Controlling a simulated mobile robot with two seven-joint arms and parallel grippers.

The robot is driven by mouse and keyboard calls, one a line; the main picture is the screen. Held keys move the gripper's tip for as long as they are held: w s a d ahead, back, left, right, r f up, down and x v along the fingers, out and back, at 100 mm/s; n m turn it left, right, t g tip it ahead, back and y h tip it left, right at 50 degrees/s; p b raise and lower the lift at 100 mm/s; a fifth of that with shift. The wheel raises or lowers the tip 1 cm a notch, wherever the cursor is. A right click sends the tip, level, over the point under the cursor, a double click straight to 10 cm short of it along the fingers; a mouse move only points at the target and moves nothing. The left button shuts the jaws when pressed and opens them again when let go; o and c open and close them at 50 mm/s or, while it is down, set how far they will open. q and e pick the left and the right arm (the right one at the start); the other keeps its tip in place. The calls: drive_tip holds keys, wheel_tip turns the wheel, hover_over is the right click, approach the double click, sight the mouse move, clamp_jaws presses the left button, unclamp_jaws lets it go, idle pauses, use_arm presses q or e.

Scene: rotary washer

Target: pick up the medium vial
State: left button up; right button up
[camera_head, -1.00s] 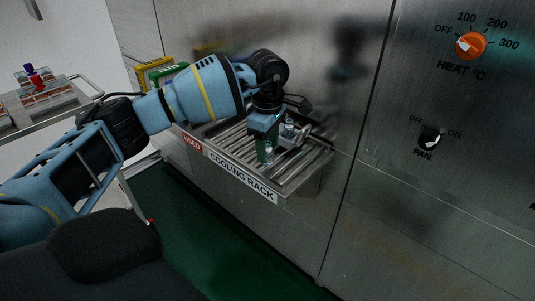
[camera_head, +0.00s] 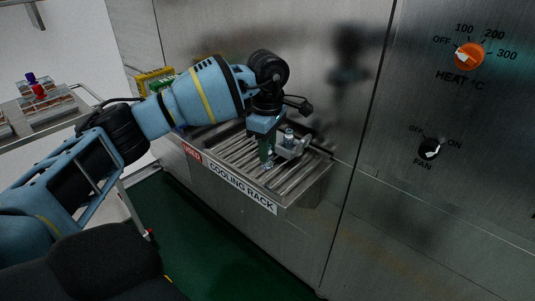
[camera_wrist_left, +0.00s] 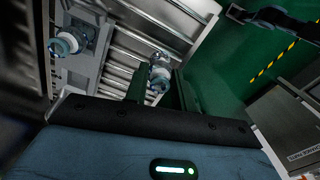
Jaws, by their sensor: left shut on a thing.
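My left gripper (camera_head: 267,158) points down over the slatted cooling rack and is shut on a small clear glass vial. The held vial (camera_wrist_left: 158,76) shows between the two dark green fingers in the left wrist view; in the head view the fingers mostly hide it. I cannot tell its size class for certain. A second vial (camera_head: 289,134) stands in a grey holder (camera_head: 294,146) on the rack, just right of the gripper. That vial also shows at the upper left of the left wrist view (camera_wrist_left: 64,44). My right gripper is not in view.
The cooling rack (camera_head: 310,172) juts from a steel wall with an orange heat knob (camera_head: 468,55) and a black fan knob (camera_head: 429,150). Yellow and green racks (camera_head: 155,80) stand behind my arm. A cart (camera_head: 60,122) with red and purple items is at the left.

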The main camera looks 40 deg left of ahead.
use_arm(q)
drive_tip(key=shift+r, duration=0.8)
drive_tip(key=s+d+r, duration=0.1)
drive_tip(key=s+d, duration=0.7)
drive_tip(key=s, duration=0.5)
drive_tip(key=shift+s+d+r+b, duration=0.15)
drive_tip(key=shift+s+b, duration=0.2)
drive_tip(key=shift+b, duration=0.05)
